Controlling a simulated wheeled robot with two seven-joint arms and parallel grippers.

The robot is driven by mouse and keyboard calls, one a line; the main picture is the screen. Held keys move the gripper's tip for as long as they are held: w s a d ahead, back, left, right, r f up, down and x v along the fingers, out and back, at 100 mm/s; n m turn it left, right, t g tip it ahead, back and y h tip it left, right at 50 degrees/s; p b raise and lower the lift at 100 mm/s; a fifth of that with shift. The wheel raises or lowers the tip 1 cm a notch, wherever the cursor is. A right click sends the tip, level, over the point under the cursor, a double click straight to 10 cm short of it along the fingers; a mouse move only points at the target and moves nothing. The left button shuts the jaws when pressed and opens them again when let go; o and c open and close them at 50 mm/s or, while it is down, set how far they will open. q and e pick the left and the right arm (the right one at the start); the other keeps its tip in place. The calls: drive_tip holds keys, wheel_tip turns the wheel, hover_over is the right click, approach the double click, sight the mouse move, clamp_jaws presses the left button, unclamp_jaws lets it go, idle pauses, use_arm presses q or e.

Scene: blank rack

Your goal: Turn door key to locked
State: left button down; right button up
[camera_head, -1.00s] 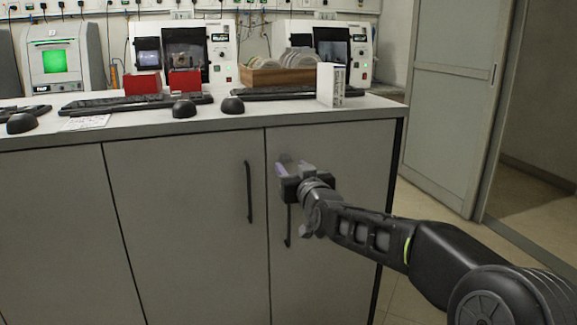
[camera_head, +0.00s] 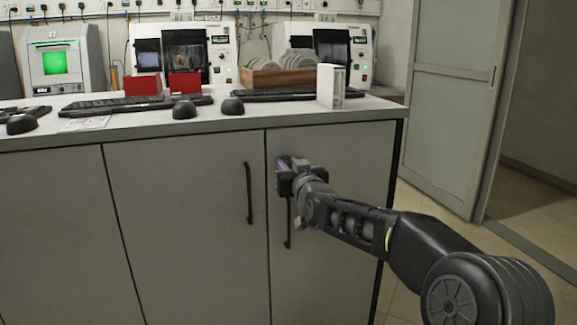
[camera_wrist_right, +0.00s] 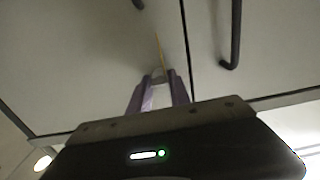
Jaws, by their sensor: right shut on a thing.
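The grey cabinet door (camera_head: 335,215) at the right of the counter front has a black handle and is closed. My right gripper (camera_head: 284,166) is at the door's upper left part, above the handle. In the right wrist view its purple fingers (camera_wrist_right: 157,80) point at the door and are close together. A thin yellowish strip (camera_wrist_right: 159,52) shows just beyond the fingertips; it looks like the door key, held between them. The lock and most of the key are hidden, so I cannot tell the key's angle. My left gripper is not in view.
The long black handle (camera_head: 249,192) of the neighbouring door is left of my gripper. The counter top (camera_head: 290,112) above carries keyboards, black domes, a white box (camera_head: 331,85) and a wooden dish rack (camera_head: 281,76). The floor right of the cabinet is clear.

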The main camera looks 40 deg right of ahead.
clamp_jaws()
drive_tip(key=shift+n, duration=0.3)
drive_tip(key=n+p, duration=0.5)
drive_tip(key=n, duration=1.2)
drive_tip(key=shift+n, duration=0.3)
idle(0.4)
